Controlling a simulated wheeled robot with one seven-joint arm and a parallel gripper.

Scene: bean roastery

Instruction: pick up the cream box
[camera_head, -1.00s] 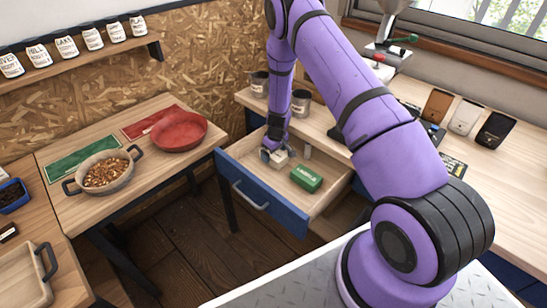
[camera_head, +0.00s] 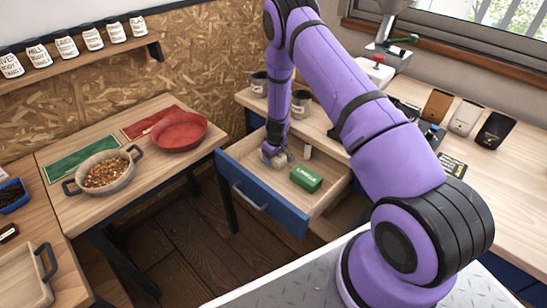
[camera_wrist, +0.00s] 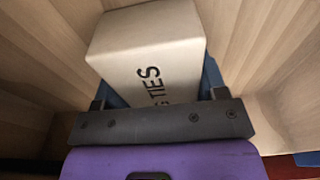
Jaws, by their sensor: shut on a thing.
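The cream box (camera_wrist: 145,50) fills the middle of the wrist view, with dark letters ending in "TIES" on its face. My gripper (camera_wrist: 158,92) is shut on it, with a finger at each side. In the head view my gripper (camera_head: 274,158) is down inside the open drawer, at its back left. There the box is mostly hidden by my gripper. I cannot tell whether the box touches the drawer floor.
The blue-fronted drawer (camera_head: 236,196) is pulled out, and its walls stand close around my gripper. A green box (camera_head: 306,178) and a small pale upright item (camera_head: 308,151) are also inside. Two tins, one of them here (camera_head: 301,104), stand on the counter behind.

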